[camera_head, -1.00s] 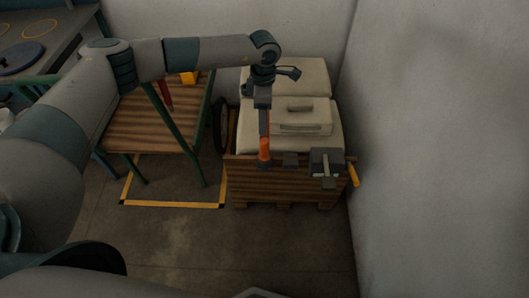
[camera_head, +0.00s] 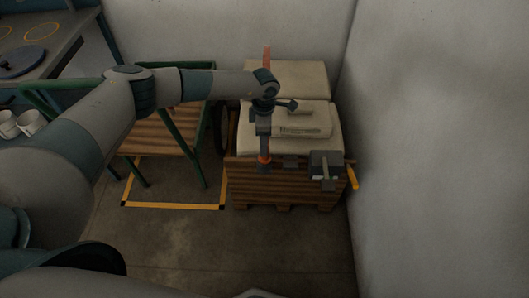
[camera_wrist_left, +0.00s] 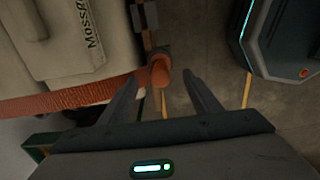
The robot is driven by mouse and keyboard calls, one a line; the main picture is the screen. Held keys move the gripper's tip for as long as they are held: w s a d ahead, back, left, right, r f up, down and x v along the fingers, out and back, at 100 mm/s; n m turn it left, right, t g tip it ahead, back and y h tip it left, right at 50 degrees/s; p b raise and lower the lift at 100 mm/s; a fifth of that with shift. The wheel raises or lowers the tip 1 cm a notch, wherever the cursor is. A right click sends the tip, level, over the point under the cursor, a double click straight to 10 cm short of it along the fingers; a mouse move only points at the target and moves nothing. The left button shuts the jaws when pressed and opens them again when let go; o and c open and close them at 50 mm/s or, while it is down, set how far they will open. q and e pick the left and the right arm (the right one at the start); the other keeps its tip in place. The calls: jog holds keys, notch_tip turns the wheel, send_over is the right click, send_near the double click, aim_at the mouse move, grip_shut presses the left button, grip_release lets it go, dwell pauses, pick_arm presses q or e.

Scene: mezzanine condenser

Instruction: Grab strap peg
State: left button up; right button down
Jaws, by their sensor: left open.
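The orange strap (camera_head: 267,56) runs over the pale sacks. In the left wrist view the strap (camera_wrist_left: 60,99) comes in from the left as a textured band and ends at a rounded orange-brown peg (camera_wrist_left: 160,72). My left gripper (camera_wrist_left: 178,82) is open, with the peg between its two fingertips or just beyond them; I cannot tell whether they touch it. In the head view the left gripper (camera_head: 264,165) points down at the front edge of the wooden crate (camera_head: 275,185), largely covering the strap's front end. My right gripper is not in view.
A grey clamp-like block (camera_head: 325,163) and a yellow handle (camera_head: 352,176) sit on the crate's front, right of the gripper. A white wall (camera_head: 440,150) closes the right side. A green-framed wooden cart (camera_head: 160,140) stands left. The front floor is clear.

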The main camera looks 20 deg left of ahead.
pick_arm(q)
notch_tip(320, 180, down, 2)
jog(key=shift+f, duration=0.4)
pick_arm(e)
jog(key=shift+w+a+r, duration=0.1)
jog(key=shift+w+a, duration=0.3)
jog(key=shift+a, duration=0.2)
pick_arm(q)
jog(key=shift+f, duration=0.1)
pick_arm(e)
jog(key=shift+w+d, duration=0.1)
pick_arm(q)
jog(key=shift+f+p, duration=0.3)
jog(key=shift+f, duration=0.3)
notch_tip(320, 180, down, 4)
jog(key=shift+d+r, duration=0.1)
jog(key=shift+r, duration=0.1)
jog(key=shift+f, duration=0.1)
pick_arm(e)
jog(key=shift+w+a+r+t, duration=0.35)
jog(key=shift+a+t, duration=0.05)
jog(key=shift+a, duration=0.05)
